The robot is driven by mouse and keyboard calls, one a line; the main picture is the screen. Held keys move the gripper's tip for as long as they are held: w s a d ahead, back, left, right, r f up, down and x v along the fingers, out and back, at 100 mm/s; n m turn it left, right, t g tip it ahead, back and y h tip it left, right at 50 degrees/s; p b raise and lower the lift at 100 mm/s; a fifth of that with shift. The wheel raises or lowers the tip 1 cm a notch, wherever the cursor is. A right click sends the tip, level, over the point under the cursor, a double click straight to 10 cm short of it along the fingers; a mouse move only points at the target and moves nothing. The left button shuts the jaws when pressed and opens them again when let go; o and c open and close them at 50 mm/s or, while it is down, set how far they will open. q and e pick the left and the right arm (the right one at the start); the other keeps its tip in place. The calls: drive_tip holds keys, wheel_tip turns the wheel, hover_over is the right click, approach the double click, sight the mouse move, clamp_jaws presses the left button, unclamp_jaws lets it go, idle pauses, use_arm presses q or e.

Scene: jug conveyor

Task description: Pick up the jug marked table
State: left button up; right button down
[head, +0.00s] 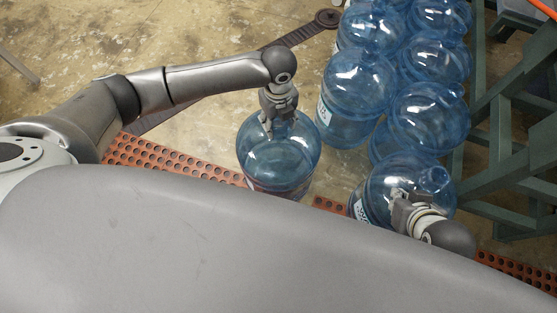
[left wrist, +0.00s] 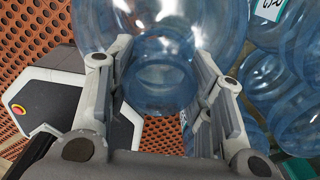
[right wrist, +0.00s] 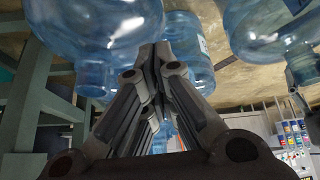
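A blue clear jug (head: 278,158) is upright below my left gripper (head: 279,112); its low label has a reddish edge, and the writing cannot be read. Whether the jug's base touches the floor cannot be told. My right gripper (head: 402,198) is in front of another blue jug (head: 380,180) with a white label. In the right wrist view its fingertips (right wrist: 155,52) meet, with nothing between them, beside a jug neck (right wrist: 95,75).
More blue jugs (head: 358,82) stand close together at the back right, several in rows. A green metal frame (head: 500,140) borders them on the right. A red perforated mat (head: 160,157) lies on the floor. The floor (head: 180,30) at the upper left is mostly clear.

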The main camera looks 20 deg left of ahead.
use_arm(q)
clamp_jaws()
drive_tip(key=shift+r, duration=0.1)
